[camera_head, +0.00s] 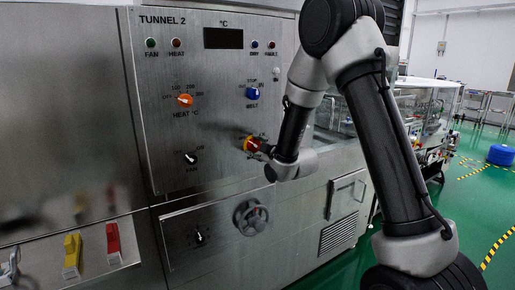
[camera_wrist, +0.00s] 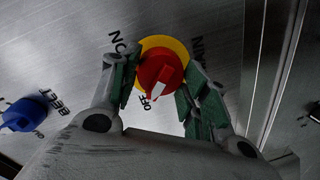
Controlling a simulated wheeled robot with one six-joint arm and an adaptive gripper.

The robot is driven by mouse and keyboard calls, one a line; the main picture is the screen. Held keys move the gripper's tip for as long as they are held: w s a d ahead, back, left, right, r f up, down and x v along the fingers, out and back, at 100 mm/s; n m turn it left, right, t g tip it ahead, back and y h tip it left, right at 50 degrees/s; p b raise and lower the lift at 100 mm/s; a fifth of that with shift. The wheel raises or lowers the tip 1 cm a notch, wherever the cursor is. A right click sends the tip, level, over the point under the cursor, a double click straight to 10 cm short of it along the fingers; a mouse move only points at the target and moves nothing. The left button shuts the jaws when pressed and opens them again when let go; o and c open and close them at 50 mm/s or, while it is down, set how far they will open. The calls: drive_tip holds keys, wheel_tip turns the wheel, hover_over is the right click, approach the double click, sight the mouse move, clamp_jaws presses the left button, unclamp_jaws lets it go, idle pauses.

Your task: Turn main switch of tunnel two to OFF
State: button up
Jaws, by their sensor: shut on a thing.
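The main switch (camera_head: 251,143) is a red knob on a yellow disc, low on the right side of the panel marked TUNNEL 2 (camera_head: 162,20). In the wrist view the red knob (camera_wrist: 158,72) sits between the green-padded fingers of my gripper (camera_wrist: 158,85), which is shut on it. The knob's white mark points down in that view, close beside the OFF lettering (camera_wrist: 145,100). The ON lettering (camera_wrist: 121,42) is at the upper left. In the head view my gripper (camera_head: 262,148) reaches the switch from the right and hides part of it.
A blue belt knob (camera_head: 252,93), an orange heat knob (camera_head: 185,100) and a black fan knob (camera_head: 191,158) share the panel. A round handwheel (camera_head: 250,217) is below the switch. Yellow (camera_head: 72,250) and red (camera_head: 113,238) handles are at the lower left.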

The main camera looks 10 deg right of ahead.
drive_tip(key=o, duration=1)
drive_tip(key=shift+s, duration=0.1)
drive_tip(key=v, duration=0.7)
drive_tip(key=shift+s+d, duration=0.1)
drive_tip(key=shift+s, duration=0.05)
